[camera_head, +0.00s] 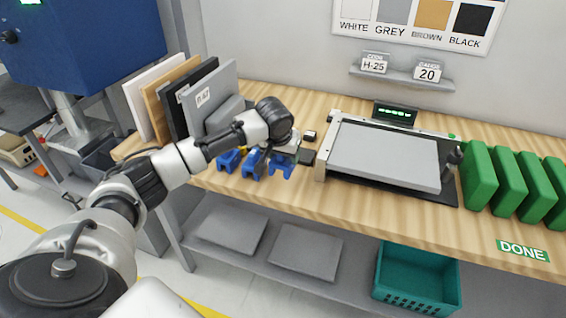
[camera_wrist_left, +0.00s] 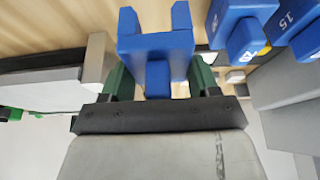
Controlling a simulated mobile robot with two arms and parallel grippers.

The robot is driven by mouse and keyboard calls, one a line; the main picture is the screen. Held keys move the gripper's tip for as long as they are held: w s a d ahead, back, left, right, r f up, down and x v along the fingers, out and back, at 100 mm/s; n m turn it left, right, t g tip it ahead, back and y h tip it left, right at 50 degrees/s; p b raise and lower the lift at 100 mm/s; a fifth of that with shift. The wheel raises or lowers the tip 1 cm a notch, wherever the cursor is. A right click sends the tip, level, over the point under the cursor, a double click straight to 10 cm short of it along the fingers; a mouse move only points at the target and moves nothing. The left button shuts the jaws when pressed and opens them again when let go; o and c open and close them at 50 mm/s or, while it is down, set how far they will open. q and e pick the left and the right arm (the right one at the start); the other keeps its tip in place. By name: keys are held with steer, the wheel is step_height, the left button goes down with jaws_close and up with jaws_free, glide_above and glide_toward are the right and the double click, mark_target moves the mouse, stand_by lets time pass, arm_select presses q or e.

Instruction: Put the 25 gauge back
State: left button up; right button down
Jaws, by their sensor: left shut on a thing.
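My left gripper (camera_head: 278,150) is over the front part of the wooden bench. In the left wrist view its green fingers (camera_wrist_left: 158,82) are shut on a blue forked gauge (camera_wrist_left: 157,45), whose number I cannot read. In the head view this gauge (camera_head: 282,170) is the rightmost of three blue gauges, partly hidden by the gripper. The other two, a middle gauge (camera_head: 252,164) and a left gauge (camera_head: 228,160), are beside it. In the wrist view one neighbour is marked 15 (camera_wrist_left: 290,20). I cannot tell whether the held gauge touches the bench. My right gripper is not in view.
A grey panel lies on the machine (camera_head: 388,155) to the right. Upright boards (camera_head: 205,95) stand behind my left arm. Green blocks (camera_head: 480,175) stand at the right, by a DONE label (camera_head: 522,250). Signs on the wall ledge read H-25 (camera_head: 374,65) and 20 (camera_head: 428,73).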

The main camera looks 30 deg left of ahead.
mark_target(283, 164)
arm_select(q)
steer(key=shift+w+a+f, duration=0.5)
steer(key=shift+w+f, duration=0.1)
steer(key=shift+w, duration=0.15)
steer(key=shift+f+p, duration=0.45)
steer(key=shift+f, duration=1.5)
steer(key=shift+f, duration=0.1)
steer(key=o, duration=1.1)
steer(key=shift+c, duration=0.2)
steer(key=b+v, duration=0.1)
steer(key=v, duration=1.1)
steer(key=shift+s, duration=0.15)
